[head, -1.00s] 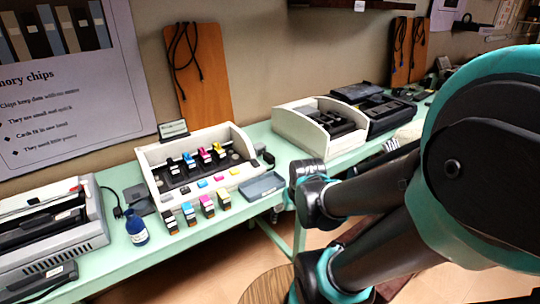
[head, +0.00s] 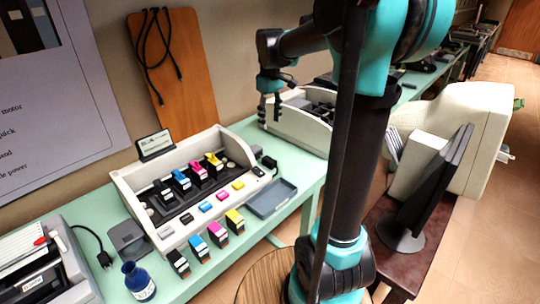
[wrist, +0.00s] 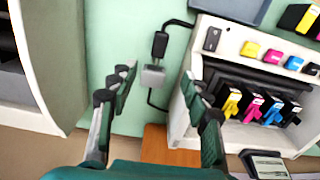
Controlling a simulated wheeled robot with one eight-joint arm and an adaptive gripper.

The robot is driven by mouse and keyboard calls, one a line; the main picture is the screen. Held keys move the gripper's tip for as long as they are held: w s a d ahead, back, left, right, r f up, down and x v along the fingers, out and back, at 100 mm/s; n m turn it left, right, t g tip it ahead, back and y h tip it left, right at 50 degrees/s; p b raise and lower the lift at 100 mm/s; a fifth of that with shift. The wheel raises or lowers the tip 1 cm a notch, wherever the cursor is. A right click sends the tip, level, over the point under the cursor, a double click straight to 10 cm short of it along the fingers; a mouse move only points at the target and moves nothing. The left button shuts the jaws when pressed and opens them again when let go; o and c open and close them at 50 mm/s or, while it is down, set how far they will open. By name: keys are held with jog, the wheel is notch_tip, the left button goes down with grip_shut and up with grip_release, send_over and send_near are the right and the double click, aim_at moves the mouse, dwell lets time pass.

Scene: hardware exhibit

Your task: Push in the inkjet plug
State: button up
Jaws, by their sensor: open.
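The inkjet exhibit (head: 185,205) is a white open-topped unit with coloured cartridges on the green table; it also shows at the right of the wrist view (wrist: 215,110). A black plug (wrist: 160,44) on a cord lies beside it in the wrist view. A small grey block (wrist: 152,76) sits just below the plug there, very close to it; I cannot tell whether they join. In the head view the plug (head: 268,162) is small and dark, right of the exhibit. My gripper (wrist: 159,75) is open and empty, with the grey block appearing between its fingertips. Its height above them is unclear.
Cartridges (head: 210,240) stand along the exhibit's front, and a blue-grey tray (head: 271,198) lies at its right. Another white unit (head: 300,125) stands beyond my gripper. A blue bottle (head: 138,282) is at the front left. The table between the two units is mostly clear.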

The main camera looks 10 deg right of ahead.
aim_at(270, 159)
notch_tip(270, 159, down, 17)
jog(key=shift+r, duration=0.15)
dwell(0.4)
jog(key=shift+c, duration=0.6)
grip_shut()
